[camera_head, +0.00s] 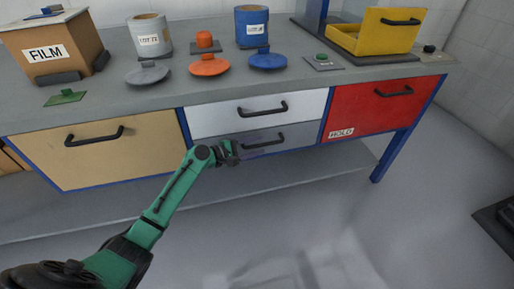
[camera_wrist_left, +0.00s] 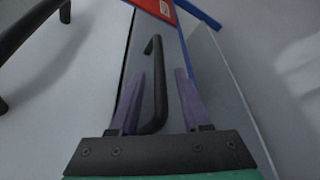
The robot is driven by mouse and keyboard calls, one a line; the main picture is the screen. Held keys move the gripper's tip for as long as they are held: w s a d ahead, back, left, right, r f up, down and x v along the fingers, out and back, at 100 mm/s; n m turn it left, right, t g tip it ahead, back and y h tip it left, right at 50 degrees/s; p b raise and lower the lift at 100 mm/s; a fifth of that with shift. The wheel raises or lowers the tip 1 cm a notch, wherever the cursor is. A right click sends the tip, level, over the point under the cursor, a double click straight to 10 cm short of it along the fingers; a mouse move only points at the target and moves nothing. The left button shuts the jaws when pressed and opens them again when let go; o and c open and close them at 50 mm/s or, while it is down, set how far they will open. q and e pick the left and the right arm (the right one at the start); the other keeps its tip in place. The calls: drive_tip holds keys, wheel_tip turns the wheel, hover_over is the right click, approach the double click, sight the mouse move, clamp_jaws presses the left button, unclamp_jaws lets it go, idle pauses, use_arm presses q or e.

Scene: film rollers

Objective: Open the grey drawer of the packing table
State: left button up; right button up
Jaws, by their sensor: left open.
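The grey drawer (camera_head: 300,134) sits below the white drawer in the middle of the packing table, and its front looks flush with the table. Its black bar handle (camera_head: 262,140) runs across the upper part of the front. My left gripper (camera_head: 243,153) is at the drawer front, by the left end of the handle. In the left wrist view, the two purple fingers of my left gripper (camera_wrist_left: 159,78) are apart, with the handle (camera_wrist_left: 156,55) running between them. I cannot tell whether either finger touches it. My right gripper is not in view.
The white drawer (camera_head: 217,120) with its own black handle is just above. A tan drawer (camera_head: 125,160) is left and a red drawer (camera_head: 365,108) right. A lower shelf (camera_head: 130,212) spans beneath. Tins, lids and a FILM box (camera_head: 60,45) stand on top. Floor in front is clear.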

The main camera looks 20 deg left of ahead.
use_arm(q)
drive_tip(key=shift+w+d, duration=0.1)
drive_tip(key=shift+w, duration=0.05)
clamp_jaws()
drive_tip(key=shift+f, duration=0.1)
idle(1.3)
